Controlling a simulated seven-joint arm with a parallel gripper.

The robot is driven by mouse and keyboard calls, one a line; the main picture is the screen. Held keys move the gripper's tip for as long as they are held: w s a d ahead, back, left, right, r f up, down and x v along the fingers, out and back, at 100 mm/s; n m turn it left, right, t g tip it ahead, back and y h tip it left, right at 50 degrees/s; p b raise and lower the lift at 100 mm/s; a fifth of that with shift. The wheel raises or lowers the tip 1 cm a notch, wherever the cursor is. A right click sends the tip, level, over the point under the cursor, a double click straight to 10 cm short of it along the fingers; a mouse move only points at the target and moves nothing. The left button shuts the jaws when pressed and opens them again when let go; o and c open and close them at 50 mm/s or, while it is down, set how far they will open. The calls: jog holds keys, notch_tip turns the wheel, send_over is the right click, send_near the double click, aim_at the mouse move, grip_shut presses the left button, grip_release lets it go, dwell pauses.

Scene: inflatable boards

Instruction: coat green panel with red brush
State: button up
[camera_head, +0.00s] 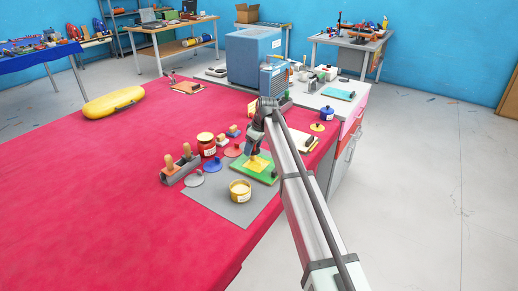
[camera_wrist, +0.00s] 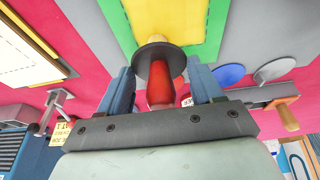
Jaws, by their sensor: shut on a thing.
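The green panel (camera_head: 266,178) lies on the grey mat near the table's right edge, with a yellow area on its face. In the wrist view the green panel (camera_wrist: 216,30) shows ahead, with its yellow area (camera_wrist: 180,15) inside a dashed line. My gripper (camera_head: 255,150) is over the panel in the head view. In the wrist view my gripper (camera_wrist: 160,88) is shut on the handle of the red brush (camera_wrist: 160,85). A dark round collar sits beyond the handle. The collar mostly hides the brush head, so I cannot tell whether it touches the panel.
An open pot (camera_head: 240,193) with pale yellow contents stands on the grey mat (camera_head: 222,206) near the panel. A red can (camera_head: 206,147), round lids (camera_head: 212,164) and a holder (camera_head: 178,172) with wooden-handled tools stand to the left.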

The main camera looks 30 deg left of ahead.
jog(key=shift+a, duration=0.9)
jog(key=r, duration=0.2)
jog(key=shift+a+r, duration=0.25)
jog(key=shift+r, duration=0.05)
notch_tip(320, 180, up, 6)
jog(key=shift+f, duration=0.2)
